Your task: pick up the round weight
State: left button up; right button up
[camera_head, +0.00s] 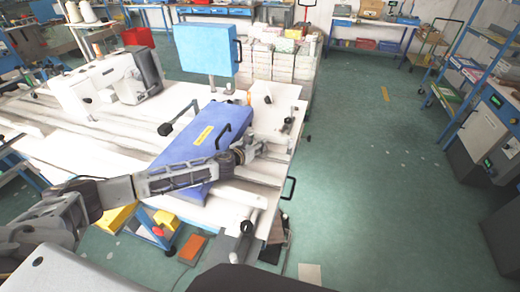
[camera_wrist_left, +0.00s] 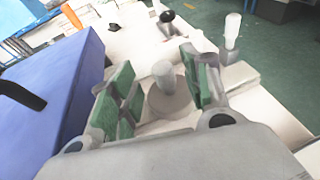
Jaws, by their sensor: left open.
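The round weight (camera_wrist_left: 168,97) shows in the left wrist view as a pale grey disc with an upright rounded knob. It stands on the white table (camera_wrist_left: 255,115). My left gripper (camera_wrist_left: 160,88) is open, with its green-padded fingers on either side of the weight's knob. A gap shows between the pads and the knob. In the head view my left gripper (camera_head: 256,148) is low over the table beside the blue case (camera_head: 196,140). I cannot make out the weight clearly there. My right gripper is not in view.
The blue case (camera_wrist_left: 55,95) lies close to the left of my left gripper. A white-handled tool (camera_wrist_left: 232,35) and a black knob (camera_wrist_left: 167,17) stand beyond the weight. A sewing machine (camera_head: 115,78) and a light-blue panel (camera_head: 205,49) are farther back.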

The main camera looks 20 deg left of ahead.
aim_at(260, 140)
pick_arm(q)
jog(key=shift+x, duration=1.6)
jog(key=shift+d+f, duration=0.1)
jog(key=shift+c, duration=0.4)
jog(key=shift+s, duration=0.1)
grip_shut()
